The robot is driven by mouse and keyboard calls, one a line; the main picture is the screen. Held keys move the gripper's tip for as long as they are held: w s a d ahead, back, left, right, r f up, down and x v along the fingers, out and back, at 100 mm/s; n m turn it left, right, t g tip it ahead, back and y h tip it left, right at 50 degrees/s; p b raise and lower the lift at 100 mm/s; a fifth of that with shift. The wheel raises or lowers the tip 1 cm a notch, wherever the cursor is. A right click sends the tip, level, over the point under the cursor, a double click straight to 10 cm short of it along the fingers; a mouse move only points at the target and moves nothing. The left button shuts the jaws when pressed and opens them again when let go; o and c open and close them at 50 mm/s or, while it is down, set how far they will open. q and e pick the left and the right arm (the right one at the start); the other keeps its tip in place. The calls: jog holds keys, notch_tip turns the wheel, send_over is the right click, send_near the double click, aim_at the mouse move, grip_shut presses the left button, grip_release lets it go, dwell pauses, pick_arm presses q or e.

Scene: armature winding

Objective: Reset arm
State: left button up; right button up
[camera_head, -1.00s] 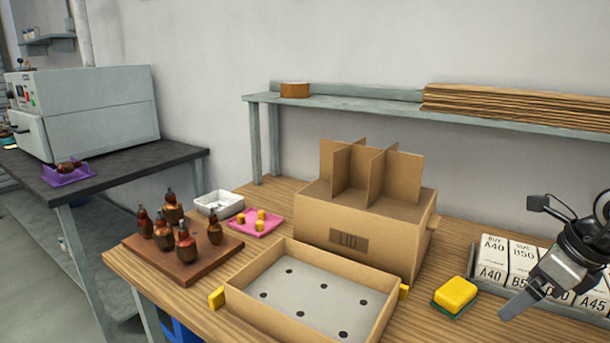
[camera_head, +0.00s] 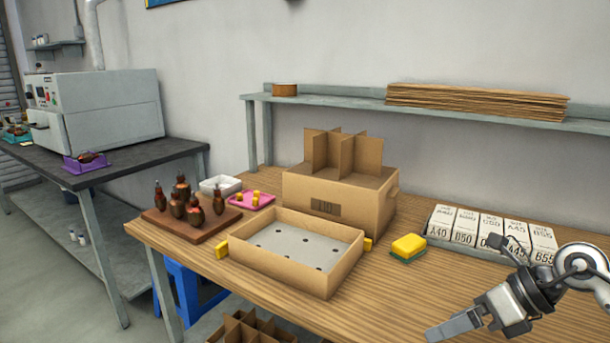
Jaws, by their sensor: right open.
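My right gripper (camera_head: 478,318) is at the lower right of the head view, over the front right part of the wooden workbench (camera_head: 400,292). It is open, and I see nothing between its fingers. It points to the left and is apart from the open cardboard tray (camera_head: 340,268) and the yellow and green sponge (camera_head: 408,246). My left gripper is not in view.
White labelled boxes (camera_head: 465,226) stand behind my right gripper. A divided carton (camera_head: 372,206) stands behind the tray. Armatures stand on a brown board (camera_head: 208,228) at left. A shelf (camera_head: 330,104) overhangs the back. The bench's front middle is clear.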

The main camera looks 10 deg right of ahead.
jog(key=s+a+m+t+y, duration=0.1)
jog(key=a+m+t+y, duration=0.65)
jog(key=a+m, duration=0.65)
jog(key=s+a+f+m+h, duration=0.1)
jog(key=s+f+m+h, duration=0.4)
jog(key=f+m, duration=0.4)
jog(key=s+a+f+m+g+h, duration=0.1)
jog(key=s+f+m+h, duration=0.5)
jog(key=m, duration=0.9)
notch_tip(320, 180, down, 3)
jog(key=shift+s+f+m+h+p, duration=0.15)
jog(key=shift+s+m+h+p, duration=0.15)
jog(key=shift+m+h, duration=0.1)
